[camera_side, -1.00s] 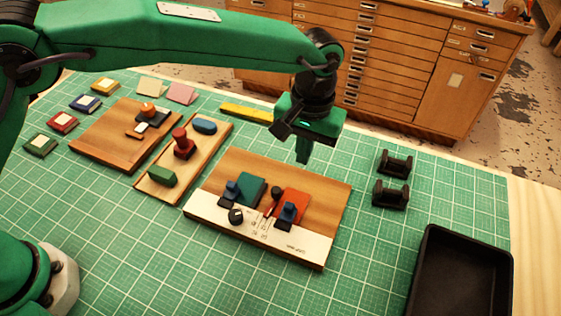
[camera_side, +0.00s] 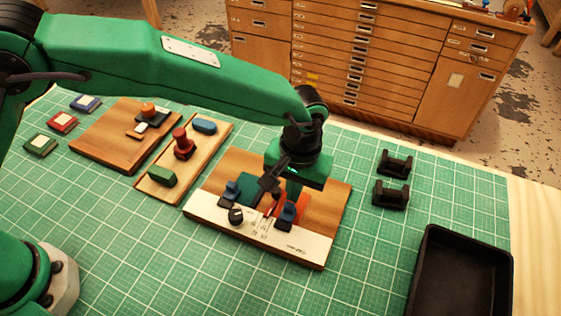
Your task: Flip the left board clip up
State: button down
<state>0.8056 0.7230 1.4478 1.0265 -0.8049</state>
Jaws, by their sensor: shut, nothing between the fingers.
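A wooden board (camera_side: 325,200) with a white front strip lies on the green mat. The left board clip (camera_side: 231,191) is a dark blue piece by a teal plate (camera_side: 247,186) on the board's left half. I cannot tell its exact tilt. A similar right clip (camera_side: 286,212) sits by an orange-red plate (camera_side: 303,206). My gripper (camera_side: 293,196) is shut and empty, pointing down over the right half of the board, by the orange-red plate. It is to the right of the left clip and apart from it. I cannot tell whether it touches the plate.
A black knob (camera_side: 236,216) is on the white strip. A wooden tray (camera_side: 160,193) with red, green and blue pieces and another board (camera_side: 95,145) stand left. Two black holders (camera_side: 391,193) and a black bin (camera_side: 420,262) stand right. The front mat is clear.

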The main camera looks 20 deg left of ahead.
aim_at(287, 217)
jog(key=shift+s+r+t+h, duration=0.3)
jog(key=shift+s+r, duration=0.05)
jog(key=shift+s, duration=0.1)
dwell(1.0)
jog(key=shift+s+r, duration=0.1)
jog(key=shift+s, duration=0.15)
jog(key=shift+s+r, duration=0.25)
jog(key=shift+s, duration=0.85)
jog(key=shift+w+r, duration=0.1)
jog(key=shift+r, duration=0.15)
jog(key=shift+r, duration=0.6)
jog(key=shift+r, duration=0.15)
